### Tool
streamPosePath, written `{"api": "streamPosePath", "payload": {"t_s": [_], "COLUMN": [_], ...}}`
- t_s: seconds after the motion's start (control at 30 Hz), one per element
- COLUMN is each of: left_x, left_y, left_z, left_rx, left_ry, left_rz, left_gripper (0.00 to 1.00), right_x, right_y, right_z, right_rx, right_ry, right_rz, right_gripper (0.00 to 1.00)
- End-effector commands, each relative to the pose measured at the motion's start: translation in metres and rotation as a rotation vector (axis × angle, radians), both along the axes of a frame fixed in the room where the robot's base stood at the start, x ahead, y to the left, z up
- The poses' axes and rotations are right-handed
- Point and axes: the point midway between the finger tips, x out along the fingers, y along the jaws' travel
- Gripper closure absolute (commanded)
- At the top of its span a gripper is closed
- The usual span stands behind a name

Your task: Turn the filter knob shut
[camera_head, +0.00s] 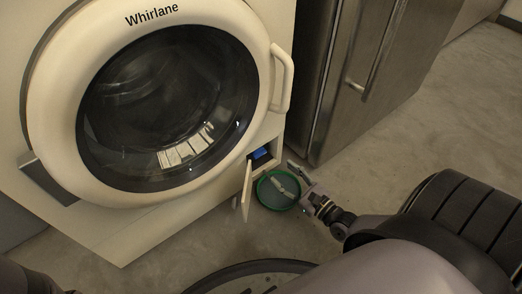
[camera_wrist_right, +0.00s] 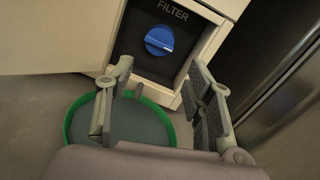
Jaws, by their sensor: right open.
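The blue filter knob (camera_wrist_right: 160,40) sits in a dark recess under the word FILTER, at the lower right of the washing machine (camera_head: 60,200). In the head view the knob (camera_head: 259,154) shows only in part. The small filter door (camera_head: 247,190) is swung open. My right gripper (camera_head: 291,178) is open and empty, in front of and below the recess. In the right wrist view its fingers (camera_wrist_right: 162,85) are spread on either side, apart from the knob. At the lower left of the head view a dark part shows, but no left gripper fingers.
A green-rimmed round tray (camera_head: 262,201) lies on the floor below the recess, under my right gripper. A steel cabinet (camera_head: 340,80) with a bar handle stands close on the right. The washer's round door is shut. Floor is clear at the right.

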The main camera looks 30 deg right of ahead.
Motion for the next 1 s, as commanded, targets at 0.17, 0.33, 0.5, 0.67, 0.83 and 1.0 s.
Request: {"api": "streamPosePath", "payload": {"t_s": [0.17, 0.33, 0.5, 0.67, 0.83, 1.0], "left_x": [0.000, 0.000, 0.000, 0.000, 0.000, 0.000], "left_y": [0.000, 0.000, 0.000, 0.000, 0.000, 0.000], "left_z": [-0.024, -0.040, -0.048, -0.051, -0.051, -0.051], "left_rx": [0.000, 0.000, 0.001, 0.001, 0.001, 0.001], "left_ry": [0.000, 0.000, -0.001, -0.001, -0.001, -0.001], "left_rz": [0.000, 0.000, 0.000, 0.000, 0.000, 0.000], "left_gripper": [0.41, 0.41, 0.41, 0.41, 0.41, 0.41], "right_x": [0.041, 0.075, 0.097, 0.106, 0.107, 0.107], "right_y": [0.006, 0.011, 0.014, 0.016, 0.016, 0.016], "right_z": [-0.004, -0.004, -0.003, -0.001, 0.000, 0.000], "right_rx": [0.002, 0.001, 0.000, 0.000, 0.000, 0.000], "right_ry": [-0.005, -0.004, -0.001, 0.001, 0.002, 0.002], "right_rz": [0.000, -0.001, -0.002, -0.001, 0.000, 0.000], "right_gripper": [0.52, 0.52, 0.52, 0.52, 0.52, 0.56]}}
